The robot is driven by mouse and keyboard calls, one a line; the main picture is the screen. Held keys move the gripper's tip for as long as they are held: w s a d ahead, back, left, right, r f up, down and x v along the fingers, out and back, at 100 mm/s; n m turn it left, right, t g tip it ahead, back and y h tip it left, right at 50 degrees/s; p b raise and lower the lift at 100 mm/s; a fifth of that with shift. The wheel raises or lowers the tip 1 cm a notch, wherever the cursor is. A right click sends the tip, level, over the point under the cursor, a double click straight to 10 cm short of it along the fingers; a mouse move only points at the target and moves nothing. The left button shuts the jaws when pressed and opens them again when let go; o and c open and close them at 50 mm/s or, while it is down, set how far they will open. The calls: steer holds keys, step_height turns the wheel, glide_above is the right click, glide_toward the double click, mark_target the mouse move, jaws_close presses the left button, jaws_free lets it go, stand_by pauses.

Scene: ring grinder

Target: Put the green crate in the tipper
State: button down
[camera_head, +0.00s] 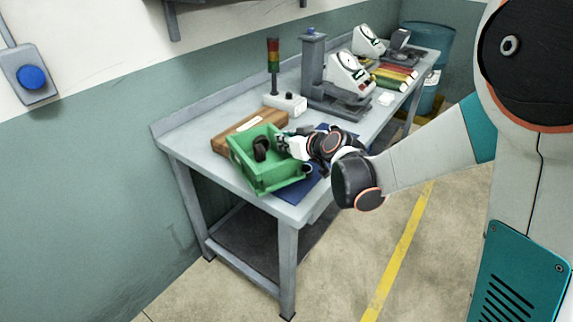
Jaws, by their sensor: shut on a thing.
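The green crate (269,177) is at the near end of the grey workbench, over a blue mat (297,188) and beside a brown wooden board. It looks somewhat tilted, and I cannot tell whether it touches the bench. A dark round part (261,149) sits inside it. My gripper (287,147) is at the crate's right side, shut on its wall or rim; the fingertips are partly hidden. I cannot make out a tipper with certainty in this view.
The grey workbench (183,145) carries a brown wooden board (237,134), a signal light (273,66) and a grey press-like machine (313,70). Several machines and coloured bins stand farther back. A blue barrel (437,45) stands beyond the bench. The floor at right is clear.

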steer(key=shift+f+b, duration=1.1)
steer(key=shift+f, duration=2.1)
steer(key=c, duration=1.6)
jaws_free()
steer(key=shift+r, duration=0.1)
steer(key=shift+c, duration=0.2)
